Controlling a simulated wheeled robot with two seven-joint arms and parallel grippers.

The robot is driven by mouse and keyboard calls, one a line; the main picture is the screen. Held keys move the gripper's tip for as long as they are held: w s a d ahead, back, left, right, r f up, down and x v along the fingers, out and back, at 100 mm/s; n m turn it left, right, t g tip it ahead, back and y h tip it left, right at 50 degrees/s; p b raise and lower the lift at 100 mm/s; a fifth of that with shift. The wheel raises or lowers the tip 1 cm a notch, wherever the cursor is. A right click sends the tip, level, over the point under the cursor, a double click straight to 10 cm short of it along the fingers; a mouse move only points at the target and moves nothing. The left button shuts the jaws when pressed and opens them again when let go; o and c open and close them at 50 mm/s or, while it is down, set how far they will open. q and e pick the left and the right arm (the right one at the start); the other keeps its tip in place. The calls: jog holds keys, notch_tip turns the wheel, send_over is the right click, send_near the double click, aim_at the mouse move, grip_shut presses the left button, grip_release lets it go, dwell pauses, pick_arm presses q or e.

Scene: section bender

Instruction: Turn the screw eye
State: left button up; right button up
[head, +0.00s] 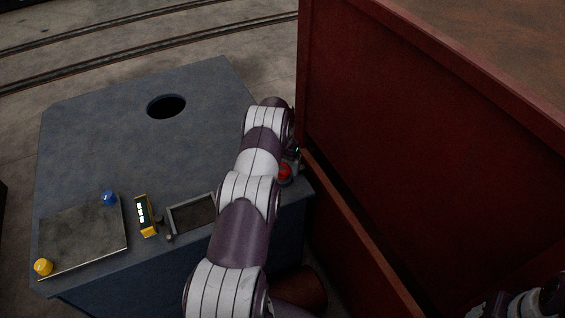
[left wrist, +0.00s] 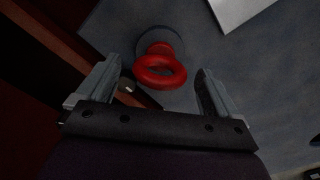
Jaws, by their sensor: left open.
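The screw eye is a red ring on a short red stem. It shows in the left wrist view (left wrist: 160,70), coming from a round grey base (left wrist: 160,42). In the head view a red bit of it (head: 285,172) shows just right of my left arm, near the right edge of the blue-grey machine. My left gripper (left wrist: 160,85) is open, with one finger on each side of the ring. I cannot tell whether either finger touches it. In the head view my left arm hides most of the gripper. The right gripper is not clearly seen; part of my right arm shows at the bottom right corner.
The blue-grey machine top (head: 190,140) has a dark round hole (head: 166,106). A metal plate (head: 85,240), a blue knob (head: 109,198), a yellow knob (head: 43,267) and a yellow device (head: 146,215) sit at the left. A tall dark red panel (head: 430,140) stands close on the right.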

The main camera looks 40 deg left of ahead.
pick_arm(q)
jog(key=c, duration=1.1)
jog(key=shift+o, duration=0.3)
jog(key=shift+f+n+b, duration=0.2)
jog(key=shift+n+b, duration=0.4)
jog(key=shift+b, duration=0.3)
jog(key=shift+n+b, duration=1.2)
jog(key=n+b, duration=0.2)
jog(key=n, duration=0.1)
jog(key=shift+r+n+b, duration=0.2)
jog(key=shift+n+b, duration=0.4)
jog(key=shift+n, duration=1)
